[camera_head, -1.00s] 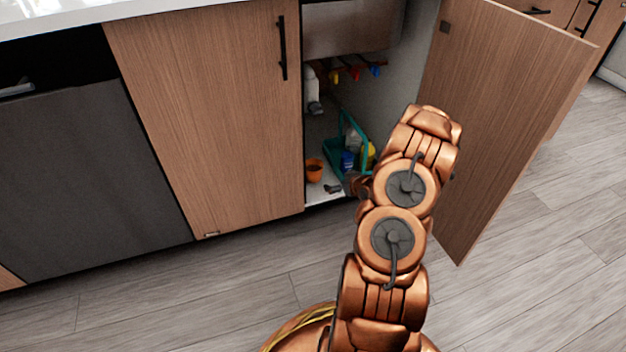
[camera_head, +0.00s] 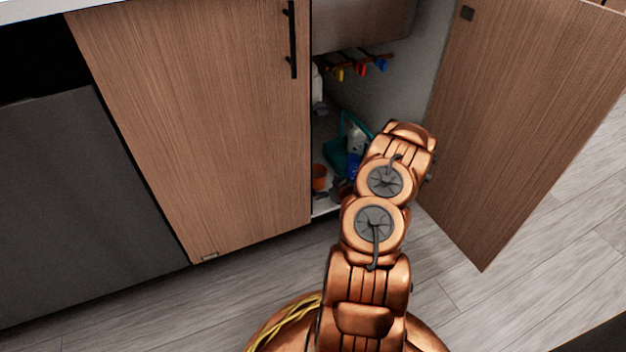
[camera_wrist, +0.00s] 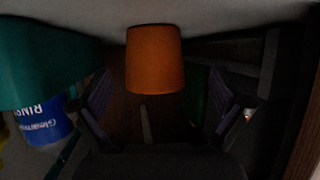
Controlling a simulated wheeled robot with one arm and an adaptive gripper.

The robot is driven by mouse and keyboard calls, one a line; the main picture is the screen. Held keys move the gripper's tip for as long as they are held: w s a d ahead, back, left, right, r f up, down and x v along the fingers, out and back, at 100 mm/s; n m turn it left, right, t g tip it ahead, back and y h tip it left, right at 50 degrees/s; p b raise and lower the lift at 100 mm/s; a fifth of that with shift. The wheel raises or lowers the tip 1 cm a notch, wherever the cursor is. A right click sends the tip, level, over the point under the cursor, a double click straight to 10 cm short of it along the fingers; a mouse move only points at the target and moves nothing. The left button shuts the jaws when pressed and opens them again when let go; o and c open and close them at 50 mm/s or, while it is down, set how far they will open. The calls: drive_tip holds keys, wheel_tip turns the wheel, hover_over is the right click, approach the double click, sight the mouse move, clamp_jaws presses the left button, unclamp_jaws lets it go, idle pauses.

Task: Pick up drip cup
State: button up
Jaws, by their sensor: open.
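The drip cup looks to be the orange cup (camera_head: 319,177), standing on the cabinet floor near the front left of the opening. In the wrist view, which is upside down, the cup (camera_wrist: 154,58) is centred ahead, its rim towards the lower part of the picture. My gripper (camera_wrist: 159,77) is open, with one dark finger on each side of the cup and a gap on both sides. I cannot tell whether the cup is between the fingertips or just beyond them. In the head view my gripper is mostly hidden behind my arm.
A teal caddy (camera_head: 343,158) with bottles stands to the cup's right; it also shows in the wrist view (camera_wrist: 45,60) beside a blue labelled container (camera_wrist: 42,122). The closed door (camera_head: 200,120) borders the opening's left; the open door (camera_head: 520,120) stands right. Coloured-handled items hang above.

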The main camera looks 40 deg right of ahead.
sight(322, 182)
drive_tip(key=shift+w+d+f+b, duration=0.3)
drive_tip(key=shift+w+f+b, duration=0.05)
drive_tip(key=shift+w, duration=0.15)
drive_tip(key=b+x, duration=0.1)
drive_tip(key=x, duration=0.1)
drive_tip(key=b+x, duration=0.2)
drive_tip(key=shift+w+d+r, duration=0.15)
drive_tip(key=shift+w+d, duration=0.1)
drive_tip(key=shift+w, duration=0.05)
drive_tip(key=shift+c, duration=0.3)
drive_tip(key=c, duration=1)
drive_tip(key=shift+r, duration=0.15)
drive_tip(key=shift+c, duration=0.2)
